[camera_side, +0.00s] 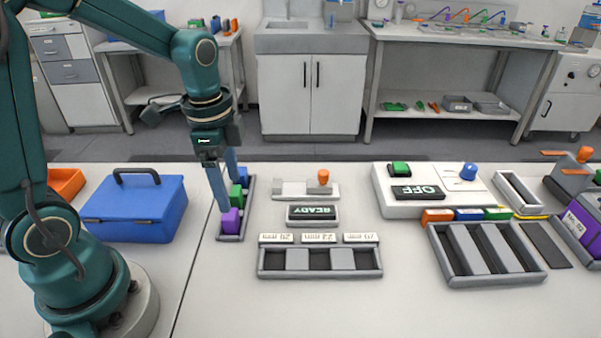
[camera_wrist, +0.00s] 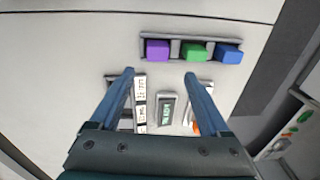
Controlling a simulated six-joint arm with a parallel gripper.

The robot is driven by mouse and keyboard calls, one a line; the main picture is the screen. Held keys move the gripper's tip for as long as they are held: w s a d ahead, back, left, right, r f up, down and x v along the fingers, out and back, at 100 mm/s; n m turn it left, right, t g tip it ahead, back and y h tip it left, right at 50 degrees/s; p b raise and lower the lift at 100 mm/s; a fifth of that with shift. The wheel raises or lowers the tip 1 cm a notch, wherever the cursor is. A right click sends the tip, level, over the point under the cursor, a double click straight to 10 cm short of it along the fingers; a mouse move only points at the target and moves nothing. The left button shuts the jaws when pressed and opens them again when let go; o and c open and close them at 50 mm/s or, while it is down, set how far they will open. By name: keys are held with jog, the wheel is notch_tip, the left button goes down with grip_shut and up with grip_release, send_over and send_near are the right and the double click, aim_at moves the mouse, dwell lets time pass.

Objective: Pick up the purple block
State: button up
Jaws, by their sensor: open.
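The purple block (camera_side: 230,222) sits at the near end of a narrow grey tray (camera_side: 229,239). The wrist view shows the purple block (camera_wrist: 158,49) at the left end of the row. A green block (camera_side: 236,197) is in the middle and a blue block (camera_side: 241,178) at the far end. My gripper (camera_side: 229,195) points down over the row in the side view, its fingers partly covering the blocks. In the wrist view my gripper (camera_wrist: 159,73) is open with nothing between the fingers. The side view does not show clearly how high the fingertips are.
A blue case (camera_side: 135,208) stands left of the tray. To the right are a READY display (camera_side: 312,213), a three-slot grey holder (camera_side: 320,274) and a white unit with an OFF display (camera_side: 417,192). The near table is clear.

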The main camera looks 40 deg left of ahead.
aim_at(231, 222)
jog(key=f, duration=0.2)
jog(key=shift+s+a+f+g, duration=0.3)
jog(key=shift+a+g, duration=0.05)
jog(key=shift+g, duration=0.05)
jog(key=shift+f, duration=2.2)
grip_shut()
